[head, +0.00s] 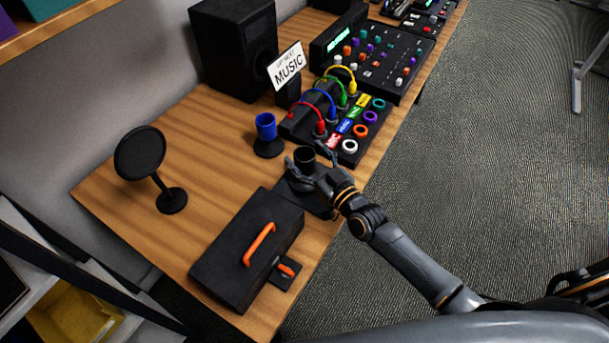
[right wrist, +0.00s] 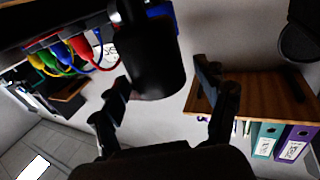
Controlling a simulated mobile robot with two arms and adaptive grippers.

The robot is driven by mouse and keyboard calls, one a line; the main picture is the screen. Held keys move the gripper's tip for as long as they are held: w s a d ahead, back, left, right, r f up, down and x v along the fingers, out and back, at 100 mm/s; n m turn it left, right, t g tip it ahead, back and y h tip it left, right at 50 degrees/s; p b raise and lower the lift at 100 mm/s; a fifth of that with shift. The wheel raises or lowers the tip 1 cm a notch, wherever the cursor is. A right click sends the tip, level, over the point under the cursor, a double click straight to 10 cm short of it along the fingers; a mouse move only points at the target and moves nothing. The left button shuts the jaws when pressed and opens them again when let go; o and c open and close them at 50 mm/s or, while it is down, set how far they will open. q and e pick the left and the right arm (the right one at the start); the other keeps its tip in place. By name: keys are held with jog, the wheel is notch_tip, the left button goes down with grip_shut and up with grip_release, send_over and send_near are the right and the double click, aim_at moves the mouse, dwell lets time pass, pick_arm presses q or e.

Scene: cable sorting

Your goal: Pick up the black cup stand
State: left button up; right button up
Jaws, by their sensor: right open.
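The black cup stand (head: 303,156) is a dark, round, cup-like piece near the front edge of the wooden table, between the black case and the cable panel. My right gripper (head: 308,164) is at it, with its fingers spread on either side. In the right wrist view the black cup stand (right wrist: 152,62) is a dark cylinder just beyond and between the two open fingers (right wrist: 168,88). Whether a finger touches it cannot be told. The lower part of the stand is hidden behind the gripper in the head view. My left gripper is not in view.
A blue cup (head: 266,126) on a dark round base stands just behind and left. A black case (head: 225,250) with an orange handle lies in front. The cable panel (head: 364,118) with coloured rings is behind right. A round black disc on a stand (head: 140,153) is far left.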

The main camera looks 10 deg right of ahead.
jog(key=shift+w+a, duration=0.2)
jog(key=shift+w, duration=0.2)
jog(key=shift+c, duration=0.2)
grip_shut()
jog(key=shift+r, duration=0.1)
jog(key=shift+r, duration=0.1)
